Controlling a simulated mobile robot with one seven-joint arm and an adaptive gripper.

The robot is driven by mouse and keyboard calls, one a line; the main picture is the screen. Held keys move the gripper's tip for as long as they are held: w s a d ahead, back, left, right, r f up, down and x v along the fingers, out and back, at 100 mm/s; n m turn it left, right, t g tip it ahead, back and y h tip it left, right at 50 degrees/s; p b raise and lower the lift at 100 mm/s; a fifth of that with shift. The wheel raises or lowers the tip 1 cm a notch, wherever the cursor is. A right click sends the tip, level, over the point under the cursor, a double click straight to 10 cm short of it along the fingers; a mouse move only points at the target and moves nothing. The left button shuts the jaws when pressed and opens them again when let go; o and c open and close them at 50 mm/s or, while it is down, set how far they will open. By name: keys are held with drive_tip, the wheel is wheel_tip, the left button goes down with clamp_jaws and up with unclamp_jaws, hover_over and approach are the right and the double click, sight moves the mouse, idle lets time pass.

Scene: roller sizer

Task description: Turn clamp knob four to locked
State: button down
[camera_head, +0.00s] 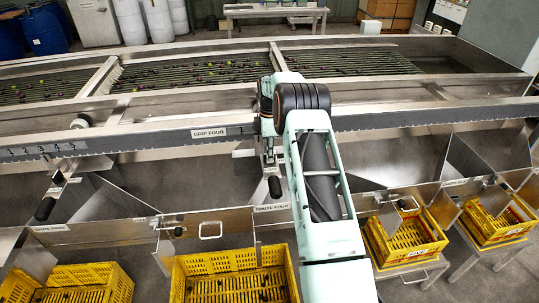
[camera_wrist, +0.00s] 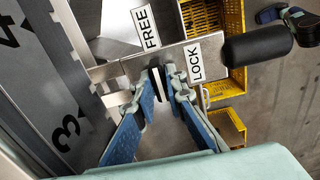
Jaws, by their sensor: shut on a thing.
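Clamp knob four is the small black bar with a pale edge (camera_wrist: 158,84) in the wrist view. It stands between the tips of my gripper (camera_wrist: 160,82), whose blue-padded fingers are shut on it. The bar runs roughly up the picture, toward the FREE label (camera_wrist: 146,28) rather than the LOCK label (camera_wrist: 195,62) at right. The labels sit on a metal bracket beside the knob. In the head view, my gripper (camera_head: 269,155) is partly hidden by my arm at the rail, just right of the GRIP FOUR label (camera_head: 210,132). The knob cannot be made out there.
A black cylindrical handle (camera_wrist: 257,45) sticks out right of the LOCK label. A numbered grey scale rail (camera_wrist: 45,85) runs along the left. Yellow crates (camera_head: 232,267) stand below the chutes, and the roller bed (camera_head: 190,75) lies behind the rail.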

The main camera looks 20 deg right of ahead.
drive_tip(key=m+b, duration=0.2)
drive_tip(key=m, duration=0.2)
drive_tip(key=shift+m, duration=0.4)
drive_tip(key=m+b, duration=0.1)
drive_tip(key=m, duration=1.1)
drive_tip(key=shift+m, duration=0.4)
drive_tip(key=c, duration=2)
unclamp_jaws()
drive_tip(key=shift+o, duration=0.2)
